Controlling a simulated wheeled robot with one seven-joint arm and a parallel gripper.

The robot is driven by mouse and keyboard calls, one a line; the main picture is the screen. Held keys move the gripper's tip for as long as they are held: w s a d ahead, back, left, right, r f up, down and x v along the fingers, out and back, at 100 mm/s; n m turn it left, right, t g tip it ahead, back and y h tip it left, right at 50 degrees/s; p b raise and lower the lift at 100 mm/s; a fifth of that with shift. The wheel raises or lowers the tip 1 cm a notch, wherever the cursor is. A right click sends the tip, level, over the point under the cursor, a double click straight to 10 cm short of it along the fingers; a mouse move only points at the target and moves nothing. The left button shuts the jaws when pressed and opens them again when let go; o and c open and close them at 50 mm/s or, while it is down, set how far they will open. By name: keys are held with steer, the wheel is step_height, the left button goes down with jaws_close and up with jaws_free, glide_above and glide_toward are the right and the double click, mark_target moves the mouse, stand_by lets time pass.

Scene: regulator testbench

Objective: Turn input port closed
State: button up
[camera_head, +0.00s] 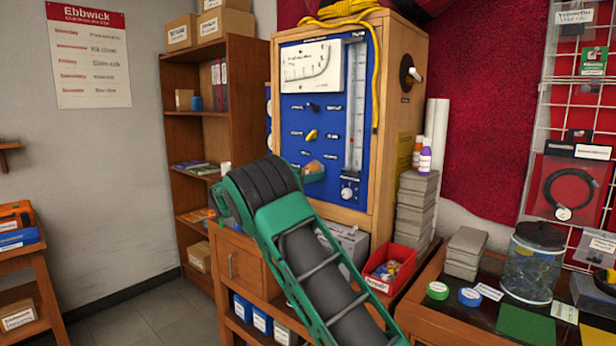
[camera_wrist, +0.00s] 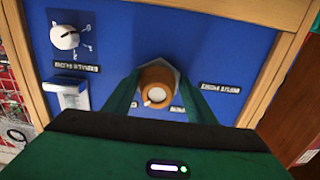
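An orange-brown round knob with a white end (camera_wrist: 157,84) stands out from the blue panel in the wrist view. It also shows as an orange-brown piece (camera_head: 312,167) low on the panel in the head view. My gripper (camera_wrist: 158,80) is at the panel, with one green finger on each side of this knob. The fingers are close to its sides; whether they press on it I cannot tell. In the head view my arm hides most of my gripper (camera_head: 303,176). Labels near the knob are too blurred to read, so its port name is unclear.
A white dial (camera_wrist: 65,37) sits beside the knob; it shows in the head view (camera_head: 348,192). A tall white scale (camera_head: 355,105), a gauge (camera_head: 310,65) and a yellow lever (camera_head: 311,134) are on the panel. A red bin (camera_head: 377,285) stands below, right of my arm.

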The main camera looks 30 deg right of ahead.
steer(key=shift+o, duration=0.6)
steer(key=shift+w+a, duration=0.1)
steer(key=shift+a, duration=0.05)
steer(key=shift+r, duration=0.2)
steer(key=v, duration=1)
steer(key=shift+a, duration=0.25)
